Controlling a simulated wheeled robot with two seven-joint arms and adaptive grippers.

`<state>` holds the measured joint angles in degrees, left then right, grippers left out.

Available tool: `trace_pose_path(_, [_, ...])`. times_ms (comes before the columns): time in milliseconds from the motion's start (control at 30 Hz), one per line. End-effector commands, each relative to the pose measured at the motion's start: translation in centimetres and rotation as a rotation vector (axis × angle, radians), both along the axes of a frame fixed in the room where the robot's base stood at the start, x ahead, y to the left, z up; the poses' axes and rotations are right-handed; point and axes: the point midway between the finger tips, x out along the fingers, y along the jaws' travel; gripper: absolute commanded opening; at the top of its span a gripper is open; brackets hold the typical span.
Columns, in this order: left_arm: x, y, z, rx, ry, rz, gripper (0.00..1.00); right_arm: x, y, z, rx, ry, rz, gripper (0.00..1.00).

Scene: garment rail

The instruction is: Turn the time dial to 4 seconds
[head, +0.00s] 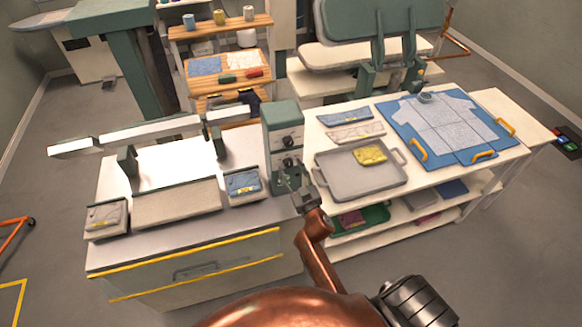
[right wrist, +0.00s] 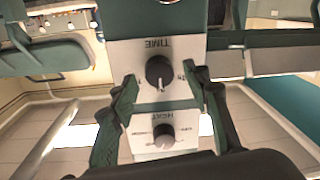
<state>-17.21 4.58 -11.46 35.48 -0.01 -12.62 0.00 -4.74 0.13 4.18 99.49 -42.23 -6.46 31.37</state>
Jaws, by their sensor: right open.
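The time dial (right wrist: 160,72) is a round black knob on the white panel of a green control box (head: 282,115). Its label TIME appears upside down in the right wrist view. A light pointer mark shows on the dial's lower edge in that view; its setting is too small to read. My right gripper (head: 290,178) is open in front of the panel. In the right wrist view its green fingers (right wrist: 160,82) stand on either side of the time dial, apparently apart from it. My left gripper is not in view.
A grey tray (head: 335,190) with a yellow cloth stands right of the box, beside a blue board (head: 408,146) with a shirt. Left of the box are a folded blue item (head: 242,184) and a beige pad (head: 176,203). The floor in front is clear.

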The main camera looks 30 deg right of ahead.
Motion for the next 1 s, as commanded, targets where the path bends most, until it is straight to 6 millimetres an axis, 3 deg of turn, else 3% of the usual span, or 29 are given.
trace_pose_path(400, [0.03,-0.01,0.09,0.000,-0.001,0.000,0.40,0.83,-0.19,-0.03,0.000,0.001,-0.001,0.42])
trace_pose_path(1000, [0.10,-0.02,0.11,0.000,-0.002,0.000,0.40,0.79,-0.18,-0.04,0.000,0.001,-0.001,0.02])
